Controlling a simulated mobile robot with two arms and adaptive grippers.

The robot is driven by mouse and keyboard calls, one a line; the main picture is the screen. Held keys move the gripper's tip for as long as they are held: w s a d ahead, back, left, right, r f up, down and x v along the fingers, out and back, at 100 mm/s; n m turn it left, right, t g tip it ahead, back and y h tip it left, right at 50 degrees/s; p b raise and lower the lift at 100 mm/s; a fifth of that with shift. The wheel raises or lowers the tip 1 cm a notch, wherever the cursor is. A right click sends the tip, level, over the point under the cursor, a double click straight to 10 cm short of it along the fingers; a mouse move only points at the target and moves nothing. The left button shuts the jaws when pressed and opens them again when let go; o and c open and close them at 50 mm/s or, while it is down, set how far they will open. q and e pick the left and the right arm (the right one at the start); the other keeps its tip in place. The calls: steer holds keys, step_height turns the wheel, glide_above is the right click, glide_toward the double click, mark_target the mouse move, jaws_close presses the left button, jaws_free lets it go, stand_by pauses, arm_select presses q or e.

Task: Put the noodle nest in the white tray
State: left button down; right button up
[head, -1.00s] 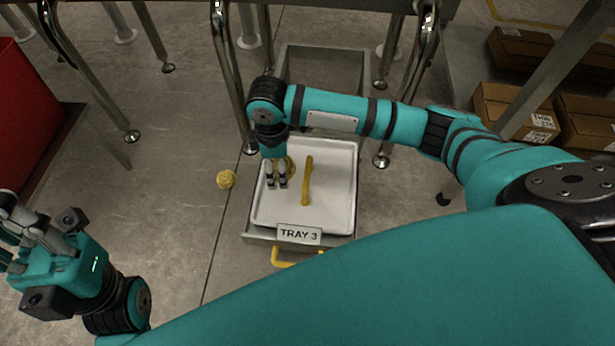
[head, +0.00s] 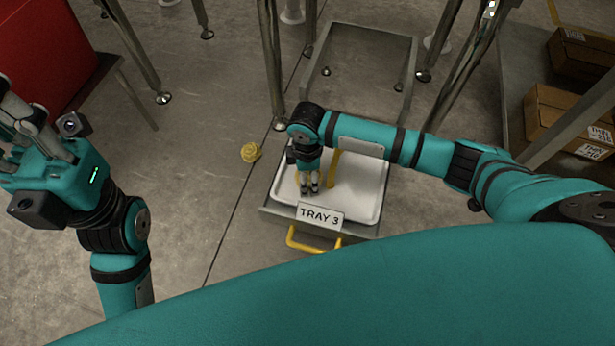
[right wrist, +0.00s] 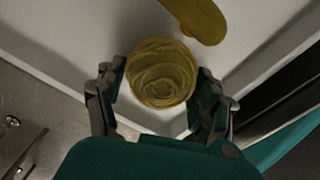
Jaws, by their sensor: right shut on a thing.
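The white tray (head: 367,199) lies in a pulled-out drawer labelled TRAY 3. My right gripper (head: 309,191) points down over the tray's front left part. In the right wrist view, it is shut on a round, yellow coiled noodle nest (right wrist: 160,74), with a finger on each side. The white tray surface (right wrist: 95,32) shows around the nest; I cannot tell whether the nest touches it. The gripper mostly hides this nest in the head view. My left gripper (head: 22,120) is at the far left, its fingers apart, partly cut off by the picture edge.
A mustard-yellow elongated piece (head: 333,170) lies in the tray beside my right gripper. Another yellow nest (head: 251,152) lies on the floor left of the drawer. Metal legs (head: 271,62) stand behind, and cardboard boxes (head: 563,120) are at the right.

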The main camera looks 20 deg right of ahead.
steer(key=shift+f, duration=0.1)
steer(key=o, duration=1.2)
